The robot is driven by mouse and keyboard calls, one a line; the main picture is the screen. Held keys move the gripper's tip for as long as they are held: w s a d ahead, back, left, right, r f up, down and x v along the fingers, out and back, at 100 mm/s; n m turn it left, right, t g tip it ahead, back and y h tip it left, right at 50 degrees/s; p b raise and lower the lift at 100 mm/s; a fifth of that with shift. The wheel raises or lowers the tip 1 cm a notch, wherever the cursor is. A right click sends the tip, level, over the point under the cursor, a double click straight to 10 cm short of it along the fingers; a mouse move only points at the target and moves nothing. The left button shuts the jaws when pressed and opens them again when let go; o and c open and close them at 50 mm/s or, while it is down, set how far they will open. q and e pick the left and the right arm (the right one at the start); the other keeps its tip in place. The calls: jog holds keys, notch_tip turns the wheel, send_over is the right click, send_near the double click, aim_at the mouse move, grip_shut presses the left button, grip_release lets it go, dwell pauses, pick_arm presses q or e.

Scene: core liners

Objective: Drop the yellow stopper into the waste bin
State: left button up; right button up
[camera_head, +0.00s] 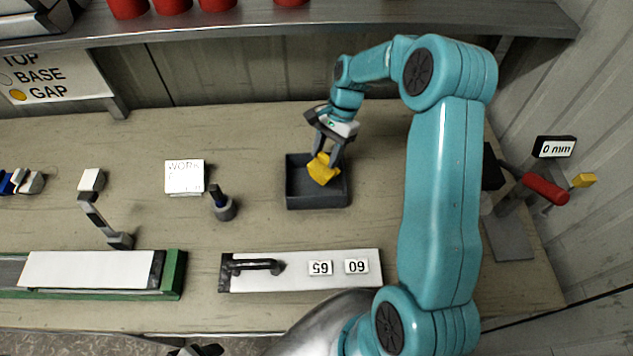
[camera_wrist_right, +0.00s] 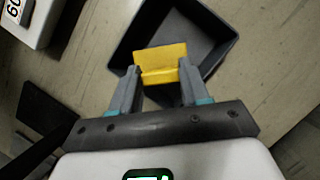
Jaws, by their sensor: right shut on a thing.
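The yellow stopper (camera_head: 322,169) is held between the fingers of my right gripper (camera_head: 328,158). It also shows in the right wrist view (camera_wrist_right: 162,62), pinched between the two grey fingertips (camera_wrist_right: 158,80). The waste bin is a dark grey open square tray (camera_head: 318,201) on the bench, and its inside also shows in the wrist view (camera_wrist_right: 212,42). The stopper is over the bin's opening in both views. I cannot tell how high above the bin floor it is. In the head view a small dark tip at the bottom edge (camera_head: 197,350) may be my left gripper; its jaws are unclear.
A dark post on a round base (camera_head: 222,207) stands left of the bin. A white plate with a handle and labels (camera_head: 300,270) lies in front. A green-edged rail (camera_head: 172,275) is at front left. A red-handled device (camera_head: 545,188) stands at the right. A shelf (camera_head: 300,28) runs behind.

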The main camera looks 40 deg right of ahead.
jog(key=shift+a+f, duration=0.1)
jog(key=shift+f, duration=0.05)
jog(key=shift+s+a, duration=0.1)
jog(key=o, duration=1.2)
jog(key=shift+d, duration=0.2)
jog(key=shift+c, duration=0.2)
jog(key=shift+o, duration=0.9)
jog(key=shift+f, duration=0.1)
jog(key=shift+a, duration=0.15)
